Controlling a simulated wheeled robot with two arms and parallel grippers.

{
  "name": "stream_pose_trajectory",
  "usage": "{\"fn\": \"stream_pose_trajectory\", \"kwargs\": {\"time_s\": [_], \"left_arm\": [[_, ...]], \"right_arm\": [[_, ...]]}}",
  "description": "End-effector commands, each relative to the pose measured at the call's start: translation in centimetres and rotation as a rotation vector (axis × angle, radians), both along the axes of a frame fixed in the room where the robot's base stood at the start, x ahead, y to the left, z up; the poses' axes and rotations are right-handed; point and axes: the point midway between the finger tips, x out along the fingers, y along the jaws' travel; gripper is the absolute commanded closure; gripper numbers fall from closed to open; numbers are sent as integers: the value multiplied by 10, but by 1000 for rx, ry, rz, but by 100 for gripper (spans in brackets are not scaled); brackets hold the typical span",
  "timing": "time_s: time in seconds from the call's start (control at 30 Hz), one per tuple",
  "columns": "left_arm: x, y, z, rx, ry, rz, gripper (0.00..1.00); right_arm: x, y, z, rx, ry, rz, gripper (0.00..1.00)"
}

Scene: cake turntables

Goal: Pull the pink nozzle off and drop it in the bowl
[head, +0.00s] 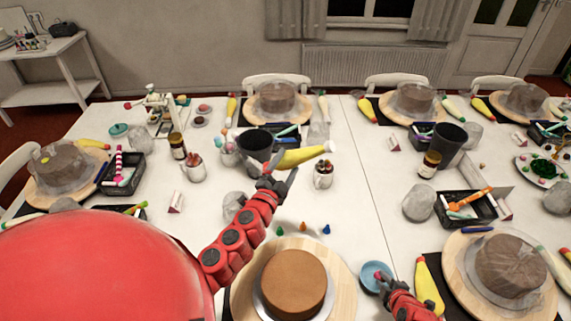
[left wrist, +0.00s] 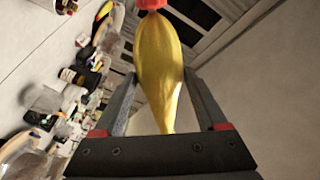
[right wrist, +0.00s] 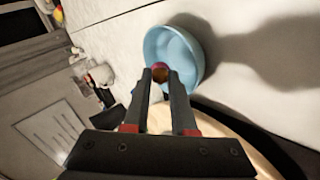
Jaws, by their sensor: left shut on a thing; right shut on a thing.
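My left gripper (head: 277,170) is shut on a yellow piping bag (head: 302,157) and holds it above the table. In the left wrist view the bag (left wrist: 160,65) runs between the fingers, with a red piece at its far end (left wrist: 150,4). My right gripper (head: 379,279) is shut on a small reddish-pink piece (right wrist: 160,72), which looks like the pink nozzle. The blue bowl (head: 366,284) stands right of the near cake. In the right wrist view the fingertips and piece overlap the bowl's near side (right wrist: 190,60); their height above it is unclear.
A brown cake (head: 293,283) sits on a round wooden turntable (head: 338,262) in front of me. Several small coloured nozzles (head: 302,227) stand behind it. A dark cup (head: 255,144) and a mug (head: 323,175) are near the left gripper. Another yellow bag (head: 428,287) lies right of the bowl.

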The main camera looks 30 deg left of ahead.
Motion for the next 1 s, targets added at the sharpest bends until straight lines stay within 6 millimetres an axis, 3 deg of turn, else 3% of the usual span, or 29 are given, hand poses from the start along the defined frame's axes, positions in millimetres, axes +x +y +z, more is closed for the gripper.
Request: {"fn": "stream_pose_trajectory", "kwargs": {"time_s": [0.17, 0.47, 0.5, 0.67, 1.0], "left_arm": [[0, 0, -3, 1, 0, -1, 43], [0, 0, -2, 1, -1, -2, 43], [0, 0, -2, 1, -1, -2, 43], [0, 0, -2, 1, -1, -2, 43], [0, 0, -4, 1, -1, -2, 43]], "right_arm": [[-1, 0, -14, 0, 4, -1, 100], [-1, 0, -15, 0, 1, 0, 100], [-1, 0, -15, 0, 1, 0, 69], [-1, 0, -15, 0, 1, 0, 41], [-2, -2, -14, 0, 1, -1, 41]]}}
